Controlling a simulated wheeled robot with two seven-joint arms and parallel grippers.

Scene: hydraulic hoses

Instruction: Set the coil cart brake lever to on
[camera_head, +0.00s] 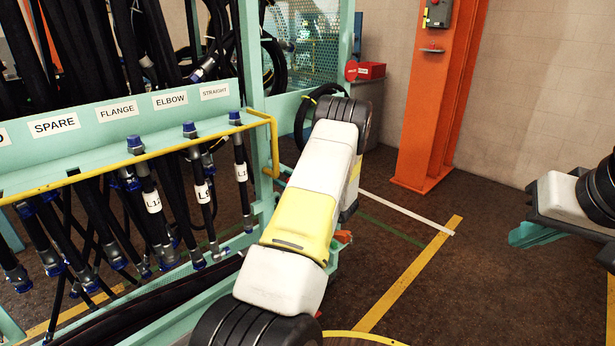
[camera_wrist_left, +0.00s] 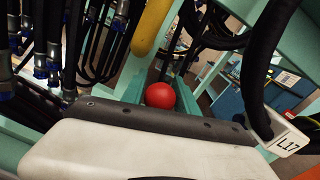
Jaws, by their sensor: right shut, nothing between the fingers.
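My right gripper (camera_head: 528,236) is at the right edge, shut and empty, above the floor.
A teal hose rack (camera_head: 120,145) with a yellow rail (camera_head: 130,155) and several hanging black hoses stands at the left. A hose labelled L17 (camera_wrist_left: 290,142) hangs close in the left wrist view. An orange column (camera_head: 430,110) stands behind. The marked floor right of centre is clear.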

